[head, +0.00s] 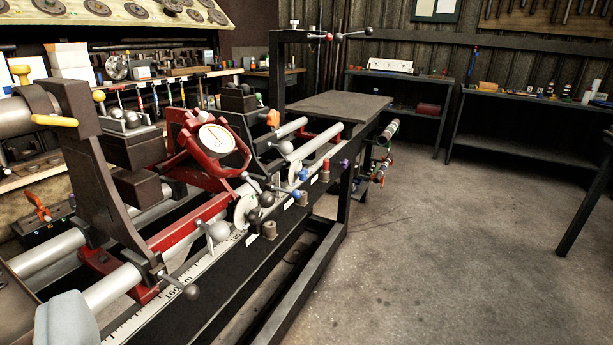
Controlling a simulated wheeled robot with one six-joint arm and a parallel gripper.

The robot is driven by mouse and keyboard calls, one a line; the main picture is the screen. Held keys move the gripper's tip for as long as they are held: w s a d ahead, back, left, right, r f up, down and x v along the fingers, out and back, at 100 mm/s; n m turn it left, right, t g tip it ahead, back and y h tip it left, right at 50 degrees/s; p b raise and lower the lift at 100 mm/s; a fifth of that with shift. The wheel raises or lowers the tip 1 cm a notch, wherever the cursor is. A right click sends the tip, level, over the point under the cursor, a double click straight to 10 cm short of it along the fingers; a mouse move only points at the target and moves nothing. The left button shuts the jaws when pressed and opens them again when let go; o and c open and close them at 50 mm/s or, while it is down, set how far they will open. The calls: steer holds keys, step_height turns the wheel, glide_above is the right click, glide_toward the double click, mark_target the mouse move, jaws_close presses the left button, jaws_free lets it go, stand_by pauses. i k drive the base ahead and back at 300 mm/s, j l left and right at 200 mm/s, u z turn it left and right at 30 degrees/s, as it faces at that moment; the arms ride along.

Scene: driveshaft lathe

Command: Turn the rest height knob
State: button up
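The lathe runs from the lower left to the middle of the head view. A red rest (178,140) with a round white dial gauge (215,138) stands over its two grey rails (110,288). Several ball-ended levers show along the front, including a grey one (218,232). Small coloured knobs sit farther along, among them a blue knob (303,175) and a purple knob (344,164). A yellow handle (55,121) is on the left headstock. I cannot tell which of these is the rest height knob. My gripper is not recognisable in view.
A pale grey rounded part (67,320) covers a rail end at the lower left; I cannot tell what it is. A long scale (175,287) runs along the lathe's front. Dark shelves (530,120) stand at the back. The concrete floor (440,240) right of the lathe is clear.

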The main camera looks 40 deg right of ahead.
mark_target(303, 175)
steer(key=i+j+u, duration=0.15)
steer(key=j+u, duration=0.1)
steer(key=j, duration=0.2)
steer(key=z, duration=1.5)
